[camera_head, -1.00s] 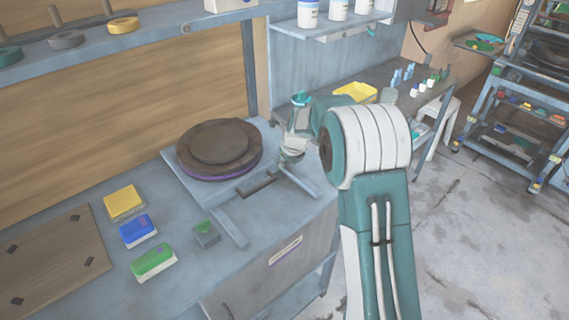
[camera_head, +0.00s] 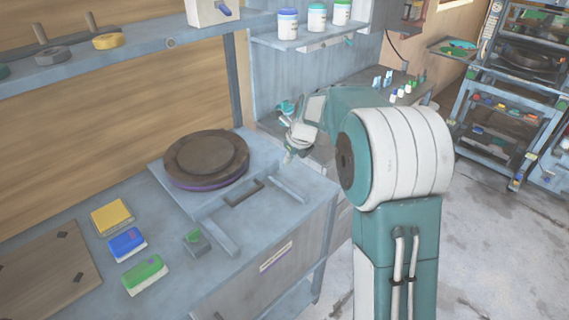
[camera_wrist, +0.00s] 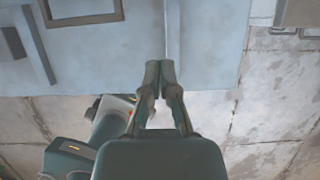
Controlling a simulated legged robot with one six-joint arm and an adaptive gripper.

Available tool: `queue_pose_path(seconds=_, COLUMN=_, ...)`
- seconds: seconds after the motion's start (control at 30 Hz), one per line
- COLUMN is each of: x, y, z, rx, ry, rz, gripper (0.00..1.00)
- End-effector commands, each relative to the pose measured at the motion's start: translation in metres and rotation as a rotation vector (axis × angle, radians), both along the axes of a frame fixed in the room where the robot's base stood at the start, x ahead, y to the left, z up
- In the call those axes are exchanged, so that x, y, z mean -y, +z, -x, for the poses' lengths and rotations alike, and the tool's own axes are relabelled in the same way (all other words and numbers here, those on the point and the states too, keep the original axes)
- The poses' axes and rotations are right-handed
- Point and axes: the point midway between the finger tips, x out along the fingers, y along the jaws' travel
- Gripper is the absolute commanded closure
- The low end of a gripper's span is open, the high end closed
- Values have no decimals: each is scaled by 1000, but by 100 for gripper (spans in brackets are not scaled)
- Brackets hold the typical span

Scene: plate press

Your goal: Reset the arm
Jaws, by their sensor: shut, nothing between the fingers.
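My gripper (camera_head: 289,156) is in the head view at the right end of the workbench, right of the round press plate (camera_head: 206,158), with my arm's large joint to its right. In the wrist view my gripper (camera_wrist: 159,66) has its two fingertips together, with nothing between them. It is over the front edge of the blue-grey bench top (camera_wrist: 205,45), and concrete floor shows beyond that edge. The gap between fingertips and bench cannot be judged exactly. The dark plate with a purple rim lies on the bench, apart from my gripper.
Yellow (camera_head: 112,216), blue (camera_head: 127,243) and green (camera_head: 144,274) blocks lie on the bench left of the press, near a small grey item with a green top (camera_head: 197,242). A shelf (camera_head: 130,46) runs above. A shelving rack (camera_head: 515,100) stands at the right; the floor between is clear.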

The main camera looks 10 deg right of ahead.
Motion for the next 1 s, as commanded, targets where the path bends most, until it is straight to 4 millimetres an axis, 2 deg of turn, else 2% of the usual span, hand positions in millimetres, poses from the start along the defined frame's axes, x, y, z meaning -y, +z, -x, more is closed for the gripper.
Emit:
queue_pose_path(seconds=0.2, x=0, y=8, z=5, rx=9, ry=30, rz=12, gripper=100)
queue_pose_path(seconds=0.27, x=-2, y=18, z=13, rx=28, ry=90, rz=37, gripper=100)
queue_pose_path(seconds=0.33, x=-4, y=33, z=30, rx=58, ry=206, rz=88, gripper=100)
queue_pose_path(seconds=0.5, x=-12, y=72, z=83, rx=143, ry=573, rz=250, gripper=100)
queue_pose_path(seconds=0.7, x=-19, y=102, z=148, rx=226, ry=1007, rz=453, gripper=100)
queue_pose_path(seconds=0.83, x=-23, y=114, z=192, rx=268, ry=1289, rz=585, gripper=100)
queue_pose_path(seconds=1.0, x=-24, y=118, z=249, rx=308, ry=1655, rz=762, gripper=100)
